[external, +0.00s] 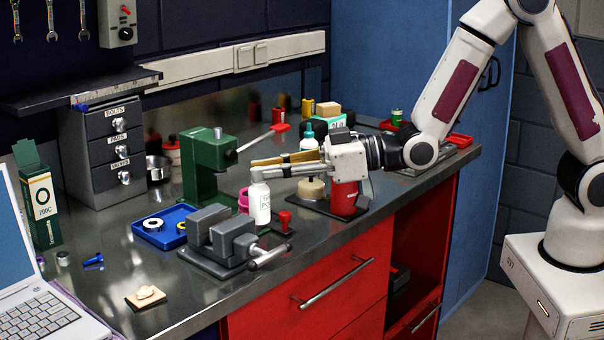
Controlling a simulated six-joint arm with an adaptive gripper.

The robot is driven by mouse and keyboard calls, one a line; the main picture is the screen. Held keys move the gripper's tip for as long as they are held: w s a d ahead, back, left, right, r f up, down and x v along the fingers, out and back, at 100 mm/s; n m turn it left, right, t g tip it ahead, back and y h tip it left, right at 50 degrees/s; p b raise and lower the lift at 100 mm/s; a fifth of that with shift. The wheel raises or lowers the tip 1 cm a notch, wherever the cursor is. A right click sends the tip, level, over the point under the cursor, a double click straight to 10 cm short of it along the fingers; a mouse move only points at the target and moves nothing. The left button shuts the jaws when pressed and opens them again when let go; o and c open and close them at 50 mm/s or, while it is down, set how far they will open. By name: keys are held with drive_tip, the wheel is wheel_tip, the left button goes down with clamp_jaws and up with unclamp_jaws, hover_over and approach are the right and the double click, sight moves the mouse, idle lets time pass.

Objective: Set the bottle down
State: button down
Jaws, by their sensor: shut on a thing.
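A white bottle (260,205) with a green-printed label hangs upright below my gripper (264,174). My gripper reaches in from the right, with its fingers level and shut on the top of the bottle. The fingers hide the bottle's cap. The bottle's base is close to the metal bench top (190,283), between the grey vise and the red knob-like part. I cannot tell whether the base touches the bench.
A grey vise (222,240) stands in front and left of the bottle, and a red part (285,220) stands right. A pink item (243,199), green press (205,165) and blue tray (165,226) are nearby. The front-left bench has free room near a small sponge-like block (146,296).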

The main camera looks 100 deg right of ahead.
drive_tip(key=w+d+r+n+y, duration=0.1)
drive_tip(key=w+d+r+y, duration=0.1)
drive_tip(key=w+d+r, duration=0.5)
drive_tip(key=w+d+r+n+y, duration=0.15)
drive_tip(key=w+d+r, duration=0.25)
drive_tip(key=d+r, duration=0.7)
drive_tip(key=s+d+f, duration=0.2)
drive_tip(key=d+f, duration=0.2)
drive_tip(key=d, duration=0.6)
drive_tip(key=s+d+f, duration=0.2)
drive_tip(key=d+f, duration=0.3)
drive_tip(key=d, duration=0.5)
drive_tip(key=s+d+f, duration=0.2)
drive_tip(key=d+f, duration=0.2)
drive_tip(key=d, duration=0.6)
drive_tip(key=shift+d+f, duration=0.15)
drive_tip(key=shift+f, duration=0.1)
drive_tip(key=shift+s+f+g, duration=0.1)
drive_tip(key=shift+g, duration=0.2)
drive_tip(key=shift+f, duration=2.45)
drive_tip(key=shift+f, duration=0.1)
drive_tip(key=shift+f, duration=2.35)
